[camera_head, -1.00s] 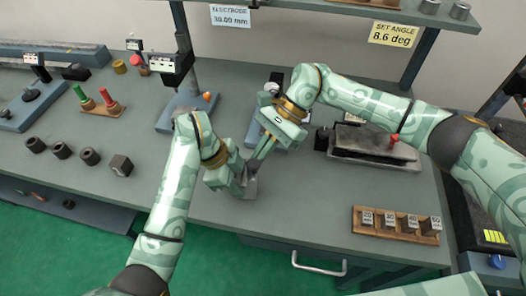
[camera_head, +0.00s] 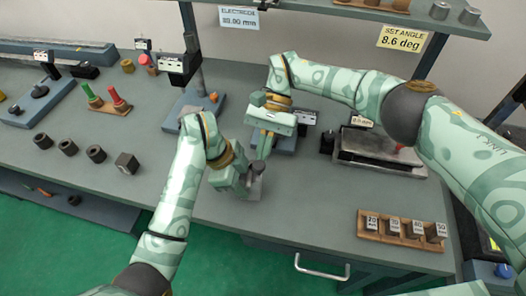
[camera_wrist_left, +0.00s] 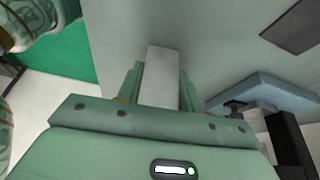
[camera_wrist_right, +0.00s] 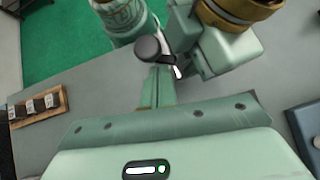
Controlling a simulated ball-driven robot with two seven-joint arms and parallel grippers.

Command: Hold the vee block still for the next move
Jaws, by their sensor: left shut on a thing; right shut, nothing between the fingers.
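The vee block, a plain grey block, is between the fingers of my left gripper (camera_wrist_left: 160,95) in the left wrist view; its bare face (camera_wrist_left: 161,75) shows there. In the head view the vee block (camera_head: 255,188) stands at the bench's front middle, with my left gripper (camera_head: 244,180) shut on it from the left. A dark round-ended piece (camera_wrist_right: 147,47) shows at the block in the right wrist view; whether it rests in the vee is unclear. My right gripper (camera_head: 264,152) is shut and empty, pointing down just above the block. Its fingers (camera_wrist_right: 158,82) partly hide the block.
A wooden rack of marked blocks (camera_head: 403,243) stands at the front right. A flat metal plate device (camera_head: 380,150) lies behind it. Several dark sockets and a dark cube (camera_head: 127,163) are at the left. Bench between the vee block and the rack is clear.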

